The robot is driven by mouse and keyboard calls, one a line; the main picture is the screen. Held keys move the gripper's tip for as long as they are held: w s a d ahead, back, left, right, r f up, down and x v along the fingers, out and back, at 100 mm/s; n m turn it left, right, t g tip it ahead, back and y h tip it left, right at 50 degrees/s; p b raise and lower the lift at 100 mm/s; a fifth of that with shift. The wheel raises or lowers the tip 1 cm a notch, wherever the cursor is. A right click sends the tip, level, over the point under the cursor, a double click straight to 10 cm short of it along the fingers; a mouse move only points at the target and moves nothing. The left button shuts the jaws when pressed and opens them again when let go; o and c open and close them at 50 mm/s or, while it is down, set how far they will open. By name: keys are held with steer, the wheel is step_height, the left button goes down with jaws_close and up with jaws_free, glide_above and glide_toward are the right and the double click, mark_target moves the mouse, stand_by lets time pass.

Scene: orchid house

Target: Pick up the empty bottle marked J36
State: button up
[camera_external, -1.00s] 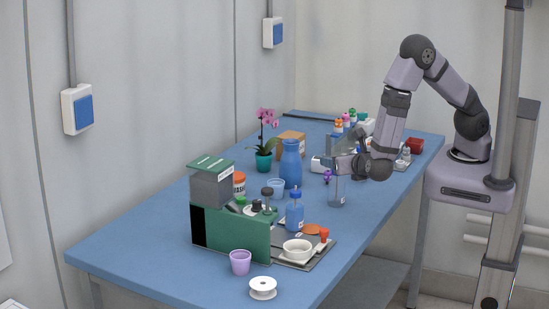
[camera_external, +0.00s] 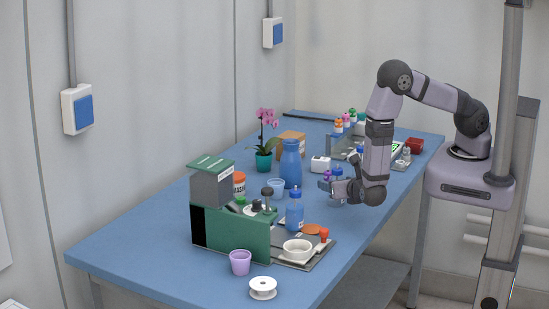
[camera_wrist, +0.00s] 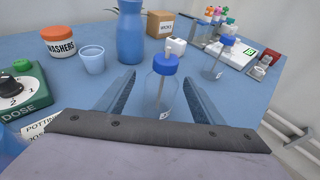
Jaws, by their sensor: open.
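A clear, empty-looking bottle with a blue cap (camera_wrist: 162,92) stands upright on the blue table in the wrist view. Its label is mostly hidden at the bottom, so I cannot read its mark. My gripper (camera_wrist: 158,78) is open, with one finger on each side of this bottle and no visible grip on it. In the external view my gripper (camera_external: 332,187) is low over the table, largely hiding the bottle there. A second clear bottle with a blue cap (camera_wrist: 221,60) stands farther back to the right; its label is too small to read.
A blue vase (camera_wrist: 131,35), a light blue cup (camera_wrist: 93,60) and a washers jar (camera_wrist: 58,42) stand to the left. A green dosing machine (camera_external: 232,232) is nearer the front. A white block (camera_wrist: 176,46) and a cardboard box (camera_wrist: 160,24) are behind.

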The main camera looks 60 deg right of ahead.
steer(key=shift+p+x, duration=1.25)
steer(key=shift+x, duration=0.85)
steer(key=shift+w+d+f, duration=0.2)
steer(key=shift+d+f, duration=0.05)
steer(key=shift+d, duration=0.15)
steer(key=c, duration=1.1)
